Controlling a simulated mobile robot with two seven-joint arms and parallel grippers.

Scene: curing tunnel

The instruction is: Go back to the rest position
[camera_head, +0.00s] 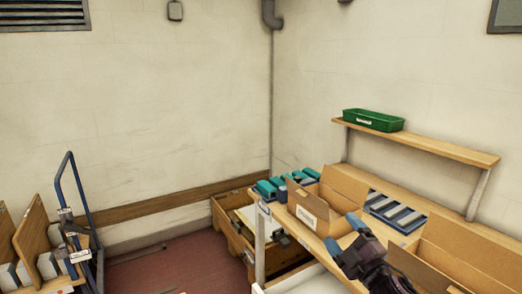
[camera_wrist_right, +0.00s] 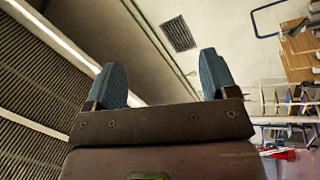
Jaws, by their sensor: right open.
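My right gripper (camera_head: 344,236) is at the lower right of the head view, in front of an open cardboard box on the wooden bench. Its two blue-grey fingers are apart. In the right wrist view the gripper (camera_wrist_right: 162,76) shows the same two fingers spread wide with nothing between them. That camera looks past the fingers at a wall with a dark vent. My left gripper is in neither view.
Two open cardboard boxes (camera_head: 315,207) (camera_head: 440,262) stand on the bench, with a tray of grey-blue items (camera_head: 395,211) between them. A green bin (camera_head: 373,120) is on the shelf (camera_head: 430,145). A wooden crate (camera_head: 233,232) and a blue-framed cart (camera_head: 80,195) flank the red floor (camera_head: 170,265).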

